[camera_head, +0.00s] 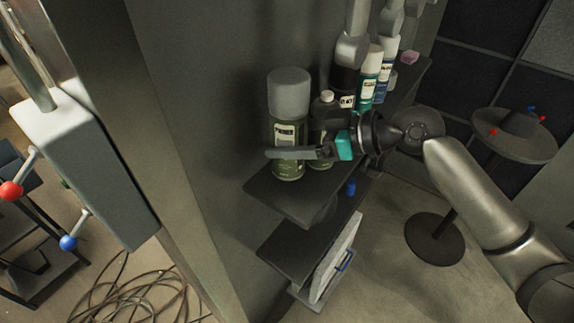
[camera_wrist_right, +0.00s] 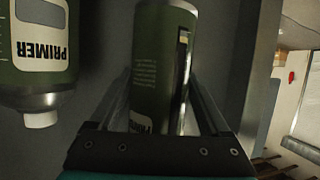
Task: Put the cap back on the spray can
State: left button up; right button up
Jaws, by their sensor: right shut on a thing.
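A green spray can (camera_head: 287,165) with a PRIMER label stands at the front left of the upper shelf. A wide grey cap (camera_head: 289,92) sits on top of it; whether it is fully seated I cannot tell. My right gripper (camera_head: 290,153) reaches in from the right, shut on this can around its body. In the wrist view the can (camera_wrist_right: 160,65) shows between the two fingers, its top hidden. A second green primer can (camera_wrist_right: 38,50) with a bare white nozzle stands beside it, close to my gripper in the head view (camera_head: 327,105). My left gripper is out of view.
Several more bottles stand farther back on the shelf, including a teal one (camera_head: 369,75). The upper shelf's (camera_head: 290,203) front corner is bare. A wall stands directly to the left. A round stand (camera_head: 512,145) is at the right, and cables lie on the floor.

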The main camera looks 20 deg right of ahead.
aim_at(290, 165)
notch_tip(290, 165, down, 2)
jog(key=shift+s+f, duration=0.1)
jog(key=shift+s, duration=0.05)
notch_tip(290, 165, down, 3)
jog(key=shift+f, duration=0.45)
jog(key=shift+f+b, duration=0.15)
jog(key=shift+b, duration=0.15)
jog(key=o, duration=1.3)
jog(key=shift+f, duration=0.1)
jog(key=shift+o, duration=1.3)
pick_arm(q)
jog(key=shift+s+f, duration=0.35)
